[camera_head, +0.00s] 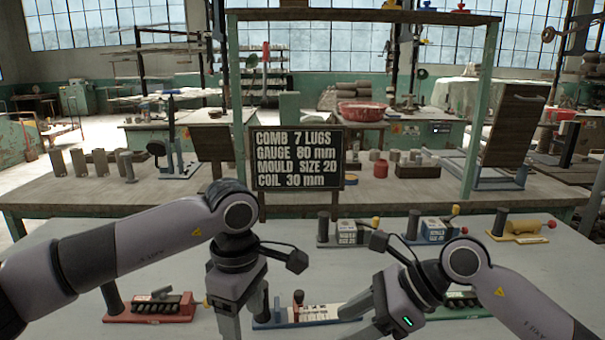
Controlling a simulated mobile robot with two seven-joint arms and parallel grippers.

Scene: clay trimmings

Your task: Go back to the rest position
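My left gripper (246,322) hangs at the lower middle, pointing down over the front table. Its two fingers stand apart and I see nothing between them. My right gripper (350,322) is at the lower right of centre, tilted down to the left. Its fingers also look apart and empty, with the lower one near the frame's bottom edge. Both arms reach in over the grey front table (540,275). A blue-based tool (307,312) lies between the two grippers, and the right gripper's fingers overlap its right end in the picture.
A red-based comb tool (150,307) lies at left, and a green-based one (462,304) lies partly behind my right arm. Several small tools, including a yellow roller (522,228), stand along the table's back edge. A black sign (297,158) stands behind, before a wooden bench (90,192).

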